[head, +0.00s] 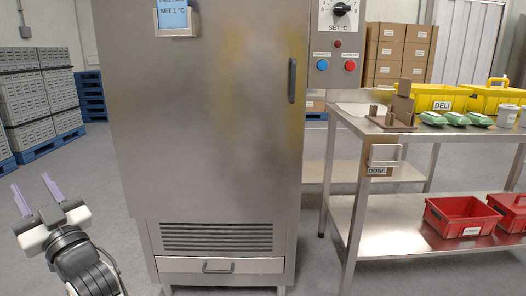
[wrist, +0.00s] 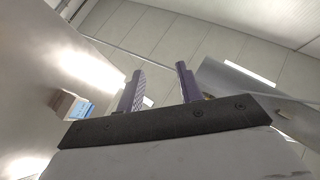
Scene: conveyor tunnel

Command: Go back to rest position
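My gripper (head: 36,193) is at the lower left of the head view, in front of and to the left of the steel cabinet (head: 190,120). Its two purple fingers point up and stand apart with nothing between them. In the wrist view, the gripper (wrist: 157,88) is also open and empty, with the ceiling behind it. The cabinet door is shut, with an upright handle (head: 292,80) at its right side. My gripper touches nothing.
Grey crates (head: 22,98) on blue pallets stand at the back left. The floor between them and the cabinet is clear.

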